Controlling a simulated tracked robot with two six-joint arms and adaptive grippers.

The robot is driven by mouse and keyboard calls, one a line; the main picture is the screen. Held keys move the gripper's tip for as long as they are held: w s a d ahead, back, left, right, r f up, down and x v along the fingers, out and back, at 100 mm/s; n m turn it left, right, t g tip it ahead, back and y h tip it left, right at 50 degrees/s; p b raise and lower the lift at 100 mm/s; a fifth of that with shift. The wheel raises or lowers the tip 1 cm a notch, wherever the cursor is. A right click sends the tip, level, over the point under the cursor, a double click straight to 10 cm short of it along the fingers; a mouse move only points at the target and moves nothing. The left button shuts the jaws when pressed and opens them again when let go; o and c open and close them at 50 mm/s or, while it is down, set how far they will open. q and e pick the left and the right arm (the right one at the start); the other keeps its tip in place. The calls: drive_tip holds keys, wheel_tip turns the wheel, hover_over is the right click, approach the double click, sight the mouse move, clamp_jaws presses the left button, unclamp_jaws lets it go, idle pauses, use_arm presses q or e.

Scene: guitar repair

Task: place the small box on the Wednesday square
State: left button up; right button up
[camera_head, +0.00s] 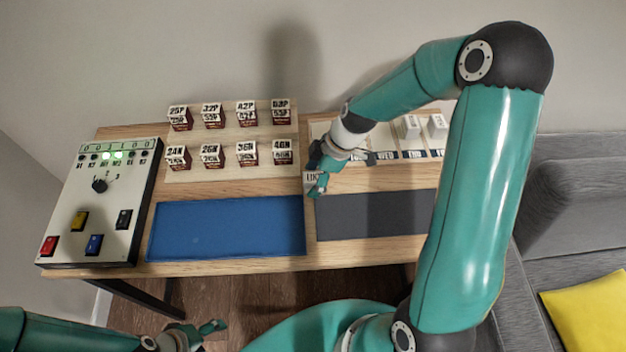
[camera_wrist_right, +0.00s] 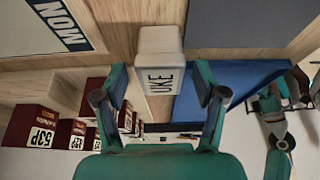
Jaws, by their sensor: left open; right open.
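The small white box (camera_wrist_right: 160,42) marked "UKE" shows in the right wrist view just ahead of my open right gripper (camera_wrist_right: 162,88), roughly centred between the two fingers. In the head view the box (camera_head: 310,178) stands at the left front corner of the weekday board, partly hidden by my right gripper (camera_head: 319,182). The board (camera_head: 318,128) is partly covered by my right arm. Its Wednesday label (camera_head: 387,156) shows in part, with the square behind it partly hidden. My left gripper (camera_head: 203,334) is open and empty, below the table's front edge at lower left.
Two white boxes (camera_head: 409,127) stand at the board's back right. Several dark red labelled boxes (camera_head: 212,157) stand on a wooden board at left. A switch panel (camera_head: 105,200) is at far left. A blue mat (camera_head: 228,228) and grey mat (camera_head: 370,214) lie clear in front.

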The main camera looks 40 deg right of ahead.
drive_tip(key=shift+w, duration=0.1)
clamp_jaws()
idle(0.3)
